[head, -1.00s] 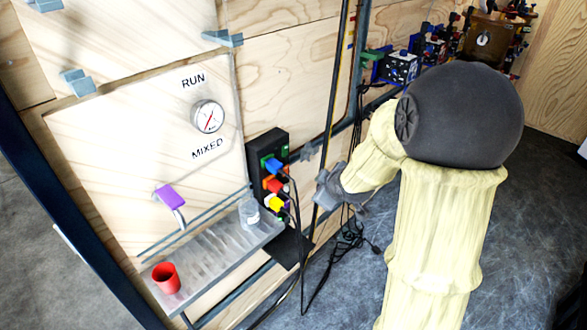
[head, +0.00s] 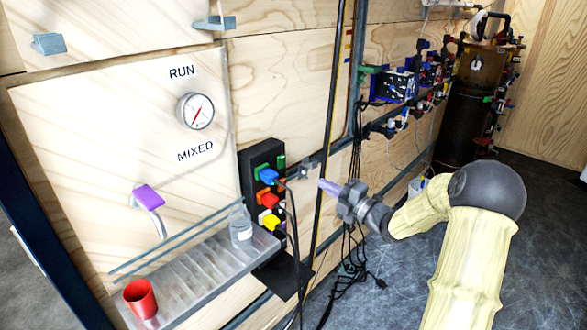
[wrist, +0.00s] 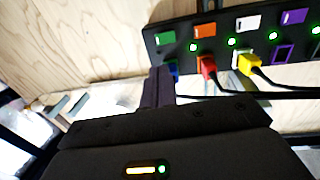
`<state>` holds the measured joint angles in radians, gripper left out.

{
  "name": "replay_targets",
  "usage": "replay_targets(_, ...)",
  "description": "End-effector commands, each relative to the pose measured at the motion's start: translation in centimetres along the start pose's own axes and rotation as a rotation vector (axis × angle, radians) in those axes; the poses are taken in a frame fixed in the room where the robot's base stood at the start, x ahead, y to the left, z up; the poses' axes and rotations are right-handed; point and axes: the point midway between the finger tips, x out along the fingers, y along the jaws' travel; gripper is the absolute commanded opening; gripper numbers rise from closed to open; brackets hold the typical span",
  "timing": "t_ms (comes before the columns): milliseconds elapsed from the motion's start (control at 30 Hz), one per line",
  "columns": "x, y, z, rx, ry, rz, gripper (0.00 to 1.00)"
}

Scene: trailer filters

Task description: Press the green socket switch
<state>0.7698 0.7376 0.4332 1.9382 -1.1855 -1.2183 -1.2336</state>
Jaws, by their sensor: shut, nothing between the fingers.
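The green switch (wrist: 165,38) is a square button at the left end of the black socket strip (wrist: 225,42) in the wrist view. In the head view the green switch (head: 261,169) is at the top of the upright strip (head: 250,155). A blue plug (head: 268,176) sits beside it. My gripper (head: 328,186) is shut and empty, to the right of the strip and pointing towards it. In the wrist view my gripper's fingertips (wrist: 159,72) appear just below the green switch and partly cover the blue plug (wrist: 174,68). I cannot tell the exact gap.
Orange (wrist: 203,30), white (wrist: 247,22) and purple (wrist: 295,17) switches follow along the strip. Red (wrist: 208,67) and yellow (wrist: 248,62) plugs trail black cables. A metal shelf (head: 190,280) with a clear bottle (head: 240,226) and red cup (head: 140,298) is left of the strip.

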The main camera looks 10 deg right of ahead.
Motion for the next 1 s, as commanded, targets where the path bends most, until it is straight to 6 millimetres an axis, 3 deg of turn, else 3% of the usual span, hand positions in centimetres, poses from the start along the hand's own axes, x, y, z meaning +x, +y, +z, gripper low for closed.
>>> replay_targets(233,1.8,0.0,0.0,0.002,0.001,0.0,0.0)
replay_targets(800,11.7,0.0,-0.1,0.003,0.001,0.0,0.0)
replay_targets(1000,13.7,0.0,0.0,0.003,-0.001,-0.001,0.0)
